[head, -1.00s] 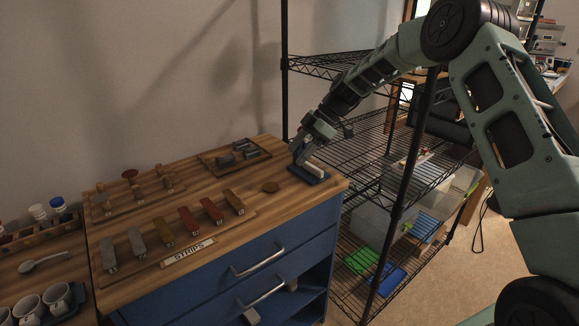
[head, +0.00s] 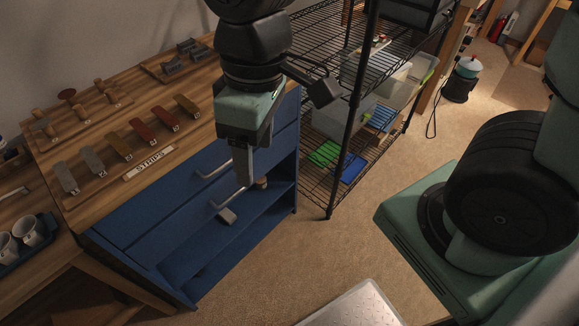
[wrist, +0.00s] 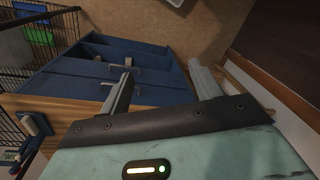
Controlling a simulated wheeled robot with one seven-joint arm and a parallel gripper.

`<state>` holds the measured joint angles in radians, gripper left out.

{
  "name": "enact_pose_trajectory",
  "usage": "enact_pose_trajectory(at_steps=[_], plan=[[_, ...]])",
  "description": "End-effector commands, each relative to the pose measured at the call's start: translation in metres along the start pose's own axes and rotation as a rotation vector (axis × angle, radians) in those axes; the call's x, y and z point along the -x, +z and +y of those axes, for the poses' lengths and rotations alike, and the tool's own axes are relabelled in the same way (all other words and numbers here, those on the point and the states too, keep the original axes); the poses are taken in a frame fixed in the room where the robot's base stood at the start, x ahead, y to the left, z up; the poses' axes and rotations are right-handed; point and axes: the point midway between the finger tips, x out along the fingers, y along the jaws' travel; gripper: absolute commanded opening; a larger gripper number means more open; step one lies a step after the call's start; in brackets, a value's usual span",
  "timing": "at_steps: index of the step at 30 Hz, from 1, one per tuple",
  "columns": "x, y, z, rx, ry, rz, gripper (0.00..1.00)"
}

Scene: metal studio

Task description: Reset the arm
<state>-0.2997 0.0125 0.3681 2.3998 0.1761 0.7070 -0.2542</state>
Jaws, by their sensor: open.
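My gripper (head: 246,172) hangs in front of the blue cabinet (head: 150,225), fingers pointing down, apart from the bench top and the drawers. The wrist view shows its two fingers (wrist: 160,82) spread wide with nothing between them. My arm comes down from the top of the head view and covers the back right of the bench. In the wrist view, a small blue stand (wrist: 35,124) shows at the left on the wooden top.
The wooden bench top (head: 100,140) bears a row of strips behind a STRIPS label (head: 148,163) and a tray of grey pieces (head: 184,60). A wire rack (head: 335,150) stands right of the cabinet.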

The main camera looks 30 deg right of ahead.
Motion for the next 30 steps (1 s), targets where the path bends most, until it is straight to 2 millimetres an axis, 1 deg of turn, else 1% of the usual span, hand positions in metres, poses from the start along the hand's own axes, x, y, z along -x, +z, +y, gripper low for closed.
enact_pose_trajectory(at_steps=[1,3,5,7,15,18,30], plan=[[-0.003,0.020,-0.010,-0.028,0.029,-0.003,0.64],[-0.006,0.038,-0.016,-0.071,0.055,-0.005,0.64],[-0.008,0.048,-0.019,-0.097,0.069,-0.004,0.64],[-0.009,0.054,-0.020,-0.113,0.078,-0.002,0.64],[-0.010,0.055,-0.020,-0.122,0.079,-0.003,0.64],[-0.003,0.054,-0.021,-0.121,0.079,-0.003,0.64],[-0.005,0.054,-0.021,-0.121,0.079,-0.003,0.64]])
